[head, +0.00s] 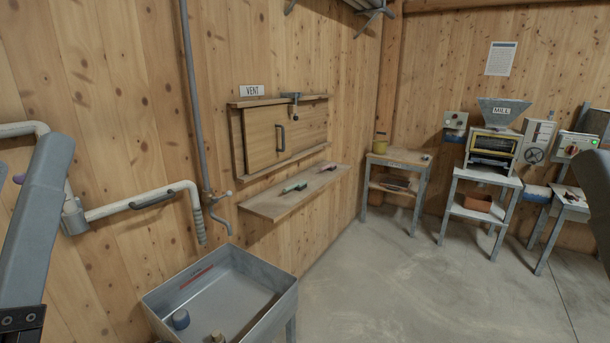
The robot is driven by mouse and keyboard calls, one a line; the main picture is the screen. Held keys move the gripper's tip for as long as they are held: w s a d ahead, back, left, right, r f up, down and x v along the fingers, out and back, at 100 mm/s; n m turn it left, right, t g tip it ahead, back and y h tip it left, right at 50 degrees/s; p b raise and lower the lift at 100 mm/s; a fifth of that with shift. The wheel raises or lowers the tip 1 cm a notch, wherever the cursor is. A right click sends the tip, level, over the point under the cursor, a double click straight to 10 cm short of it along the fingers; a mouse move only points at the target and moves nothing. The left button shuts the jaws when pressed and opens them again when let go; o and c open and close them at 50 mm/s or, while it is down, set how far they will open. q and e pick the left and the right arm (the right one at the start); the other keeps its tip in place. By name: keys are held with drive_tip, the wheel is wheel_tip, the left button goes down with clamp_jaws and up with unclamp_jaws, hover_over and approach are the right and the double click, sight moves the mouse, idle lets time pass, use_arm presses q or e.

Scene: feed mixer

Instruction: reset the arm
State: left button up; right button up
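My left arm's grey link (42,215) crosses the left edge, with a black bolted part at the bottom corner; no fingers of the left gripper show. Part of my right arm (597,190) shows at the right edge, and its gripper is outside the picture. A pale pipe arm (112,210) is fixed to the wooden wall at left by a grey bracket (74,216).
A metal sink (262,269) holding a few small items stands below a tap (217,200). A wall shelf (270,208) sits under the shut vent panel (262,139). A side table (403,158) and the mill (494,145) stand farther back. The concrete floor (400,275) between is clear.

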use_arm(q)
wheel_tip(320, 180, up, 39)
drive_tip(key=s+d+m+h+p, duration=0.1)
drive_tip(key=d+m+h+p, duration=0.2)
drive_tip(key=p, duration=3.4)
drive_tip(key=m+h, duration=0.2)
drive_tip(key=m, duration=0.1)
drive_tip(key=shift+s+f+m+h+p, duration=0.2)
drive_tip(key=shift+m+h+p, duration=0.1)
drive_tip(key=shift+h+p, duration=0.1)
